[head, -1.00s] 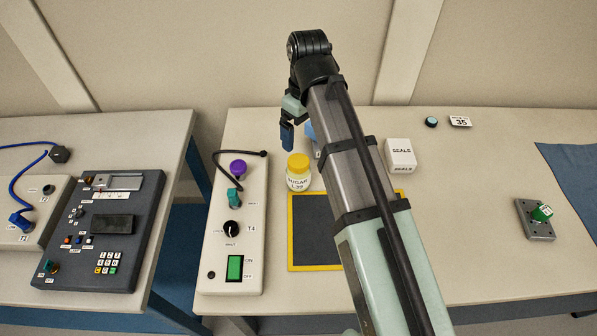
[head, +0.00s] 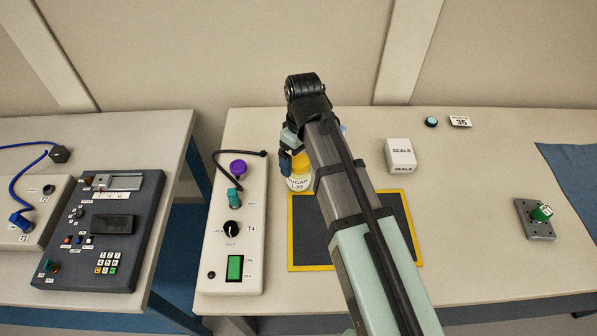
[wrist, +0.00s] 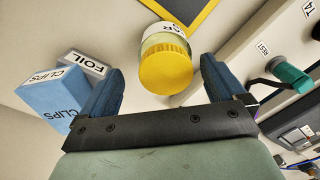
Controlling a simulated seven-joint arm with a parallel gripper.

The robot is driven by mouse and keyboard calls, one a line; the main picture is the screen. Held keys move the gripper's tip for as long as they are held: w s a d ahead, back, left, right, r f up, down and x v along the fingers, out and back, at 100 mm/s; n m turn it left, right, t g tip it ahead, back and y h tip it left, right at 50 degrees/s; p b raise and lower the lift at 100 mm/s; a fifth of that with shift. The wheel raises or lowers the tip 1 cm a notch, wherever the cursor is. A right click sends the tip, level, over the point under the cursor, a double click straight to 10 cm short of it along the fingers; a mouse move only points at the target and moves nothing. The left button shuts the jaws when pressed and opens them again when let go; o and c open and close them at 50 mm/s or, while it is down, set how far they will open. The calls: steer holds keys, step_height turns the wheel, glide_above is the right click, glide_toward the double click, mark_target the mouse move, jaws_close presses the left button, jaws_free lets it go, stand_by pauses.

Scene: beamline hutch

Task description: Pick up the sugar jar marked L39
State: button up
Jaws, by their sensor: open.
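The sugar jar (head: 298,183) has a yellow lid and a white label reading SUGAR with a mark that looks like L39. It stands upright on the table just behind the yellow-edged dark mat (head: 290,235), partly hidden by my arm. In the wrist view the jar (wrist: 166,66) shows lid toward the camera, ahead of and between the two blue fingers. My gripper (wrist: 158,85) is open and empty. In the head view my gripper (head: 287,160) is at the jar's upper left, and only part of it shows. No contact with the jar is visible.
A blue CLIPS box (wrist: 52,100) and a FOIL box (wrist: 85,65) stand beside one finger. A white SEALS box (head: 400,156) is right of my arm. The T4 panel (head: 222,255), with its purple knob (head: 238,167), lies left of the jar.

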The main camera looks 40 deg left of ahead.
steer(key=shift+s+d+f, duration=0.1)
steer(key=shift+s+f, duration=0.05)
steer(key=shift+f, duration=0.7)
steer(key=shift+s+d+f, duration=0.1)
steer(key=shift+s+f, duration=0.1)
steer(key=shift+f, duration=0.6)
steer(key=shift+s+d+f, duration=0.1)
steer(key=shift+s+f, duration=0.05)
steer(key=shift+f, duration=0.7)
steer(key=c, duration=1.3)
steer(key=shift+r, duration=0.1)
